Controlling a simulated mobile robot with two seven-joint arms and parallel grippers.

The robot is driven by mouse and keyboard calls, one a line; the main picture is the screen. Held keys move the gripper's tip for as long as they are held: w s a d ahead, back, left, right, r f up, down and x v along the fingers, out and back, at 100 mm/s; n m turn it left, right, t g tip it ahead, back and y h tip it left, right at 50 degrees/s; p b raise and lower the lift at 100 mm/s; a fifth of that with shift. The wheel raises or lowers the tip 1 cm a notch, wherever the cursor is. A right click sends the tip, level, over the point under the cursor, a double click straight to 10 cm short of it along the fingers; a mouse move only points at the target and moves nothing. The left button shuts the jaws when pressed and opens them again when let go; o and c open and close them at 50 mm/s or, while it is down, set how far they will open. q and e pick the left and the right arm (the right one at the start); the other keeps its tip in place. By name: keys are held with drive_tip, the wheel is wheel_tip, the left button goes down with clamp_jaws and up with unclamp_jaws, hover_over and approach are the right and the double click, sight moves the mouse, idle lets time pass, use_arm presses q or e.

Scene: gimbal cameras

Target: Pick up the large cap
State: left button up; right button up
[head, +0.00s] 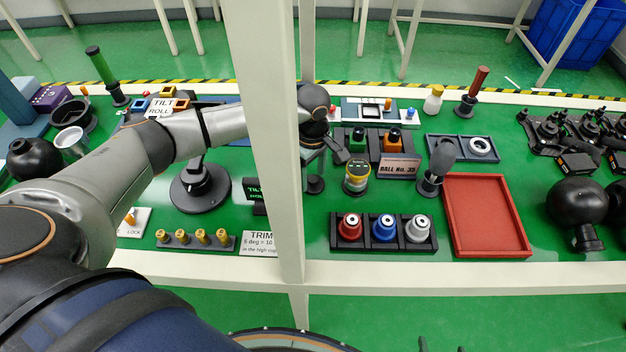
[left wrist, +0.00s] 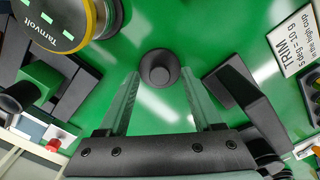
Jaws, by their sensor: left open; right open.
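A black round piece with a central knob, shaped like a cap, stands on the green table in the left wrist view (left wrist: 158,70). It also shows in the head view (head: 316,184), just right of the white post. My left gripper (head: 318,158) is above it, partly hidden by the post. In the left wrist view my left gripper (left wrist: 158,84) is open, with its two fingers pointing toward either side of the cap. Nothing is held. I cannot tell whether the fingers are level with the cap. My right gripper is not in view.
A yellow-banded cylinder (head: 357,178) stands close right of the cap. A black angled stand (left wrist: 246,105) is beside the right finger. The white post (head: 268,150) crosses the head view. A rack (head: 384,243) holds red, blue and white pieces. A red tray (head: 487,215) lies further right.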

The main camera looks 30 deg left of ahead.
use_arm(q)
clamp_jaws()
idle(0.5)
